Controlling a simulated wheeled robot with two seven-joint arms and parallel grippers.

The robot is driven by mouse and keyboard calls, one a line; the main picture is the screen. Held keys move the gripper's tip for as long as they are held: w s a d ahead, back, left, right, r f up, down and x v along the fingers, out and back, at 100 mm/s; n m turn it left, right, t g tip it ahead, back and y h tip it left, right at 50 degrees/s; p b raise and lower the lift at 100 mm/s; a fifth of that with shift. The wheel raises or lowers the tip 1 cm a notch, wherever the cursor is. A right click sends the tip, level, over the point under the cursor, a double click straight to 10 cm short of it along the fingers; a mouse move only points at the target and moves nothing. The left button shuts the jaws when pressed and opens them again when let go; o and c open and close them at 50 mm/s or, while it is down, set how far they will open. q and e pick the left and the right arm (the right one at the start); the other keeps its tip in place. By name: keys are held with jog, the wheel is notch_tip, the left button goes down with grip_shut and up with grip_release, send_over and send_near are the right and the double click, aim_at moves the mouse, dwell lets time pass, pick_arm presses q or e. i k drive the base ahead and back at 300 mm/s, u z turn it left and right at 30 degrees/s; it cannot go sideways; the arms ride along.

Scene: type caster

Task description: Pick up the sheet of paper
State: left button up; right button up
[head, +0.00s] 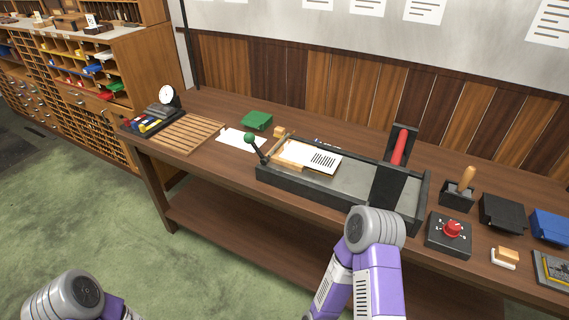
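A plain white sheet of paper (237,140) lies flat on the wooden bench, left of the black press tray (345,187). A second white sheet with black printed lines (321,157) lies at the left part of the press tray, beside a light wooden piece (285,155). I cannot tell which of the two the task means. Neither of my grippers shows. Only grey and purple links of my arms appear, at the lower left and lower middle. The right arm's grey joint overlaps the front edge of the bench.
A green block (257,121), a slatted wooden rack (187,133) and a red-knobbed box (450,233) also occupy the bench (200,102).

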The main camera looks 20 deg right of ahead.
aim_at(311, 154)
jog(key=z, duration=1.05)
jog(key=k, duration=0.15)
jog(key=u, duration=2.1)
jog(key=i, duration=1.5)
jog(key=z, duration=0.65)
